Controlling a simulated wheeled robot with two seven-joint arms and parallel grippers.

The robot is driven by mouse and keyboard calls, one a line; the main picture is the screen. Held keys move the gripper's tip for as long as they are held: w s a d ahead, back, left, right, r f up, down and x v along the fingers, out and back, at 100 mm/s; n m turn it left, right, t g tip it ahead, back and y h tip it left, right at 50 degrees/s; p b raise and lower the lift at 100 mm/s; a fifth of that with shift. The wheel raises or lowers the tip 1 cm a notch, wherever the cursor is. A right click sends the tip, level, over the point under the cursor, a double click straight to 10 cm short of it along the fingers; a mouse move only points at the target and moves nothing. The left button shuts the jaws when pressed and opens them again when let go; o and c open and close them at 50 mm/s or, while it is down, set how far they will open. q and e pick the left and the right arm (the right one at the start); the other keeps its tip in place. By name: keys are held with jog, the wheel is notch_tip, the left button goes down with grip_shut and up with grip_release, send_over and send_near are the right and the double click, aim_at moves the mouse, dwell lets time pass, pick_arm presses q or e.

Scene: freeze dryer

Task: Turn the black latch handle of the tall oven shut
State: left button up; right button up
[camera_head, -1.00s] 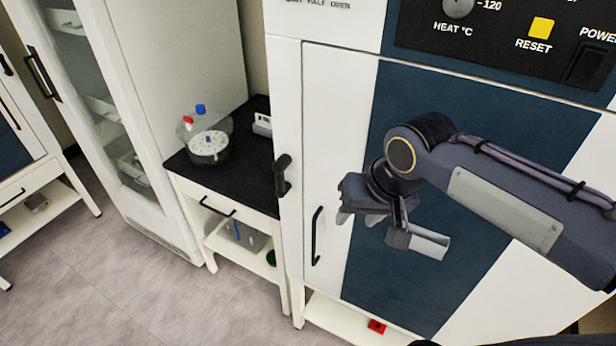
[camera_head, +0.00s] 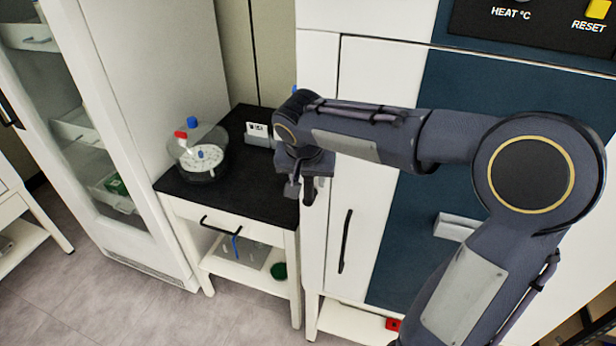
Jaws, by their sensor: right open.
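The tall oven's white and dark blue door (camera_head: 385,130) fills the right side of the head view and looks closed. My left gripper is not in view.
A thin black door pull (camera_head: 345,241) and a light grey block (camera_head: 456,227) are on the oven front. To the left, a black-topped bench (camera_head: 235,190) holds a clear round vessel (camera_head: 201,152) with red and blue caps. A glass-fronted cabinet (camera_head: 140,120) stands further left.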

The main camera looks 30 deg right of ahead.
jog(key=shift+d+f, duration=0.1)
grip_shut()
dwell(0.3)
